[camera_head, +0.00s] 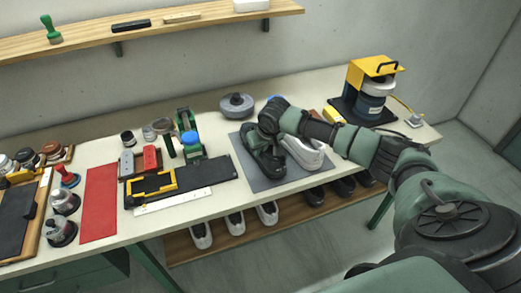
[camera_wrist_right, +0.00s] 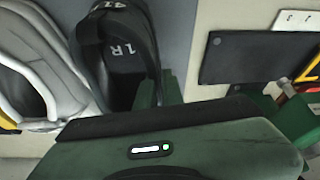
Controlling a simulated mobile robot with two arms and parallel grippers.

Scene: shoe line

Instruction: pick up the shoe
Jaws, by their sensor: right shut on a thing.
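A dark shoe (camera_head: 266,163) is on the grey mat (camera_head: 240,163) on the bench, beside a white shoe (camera_head: 306,153). My right gripper (camera_head: 266,137) comes in from the right and is shut on the rear part of the dark shoe, covering some of it. In the right wrist view the dark shoe (camera_wrist_right: 119,75) shows its insole marked "1R", and a green finger (camera_wrist_right: 170,88) is at its side. The white shoe (camera_wrist_right: 35,68) lies to its left. I cannot tell whether the dark shoe touches the mat. My left gripper is not in view.
A yellow and black machine (camera_head: 370,90) stands at the back right. A grey round weight (camera_head: 237,104) is behind the mat. A black pad (camera_head: 205,174), red mat (camera_head: 99,203) and jars fill the left. More shoes (camera_head: 235,222) stand on the shelf below.

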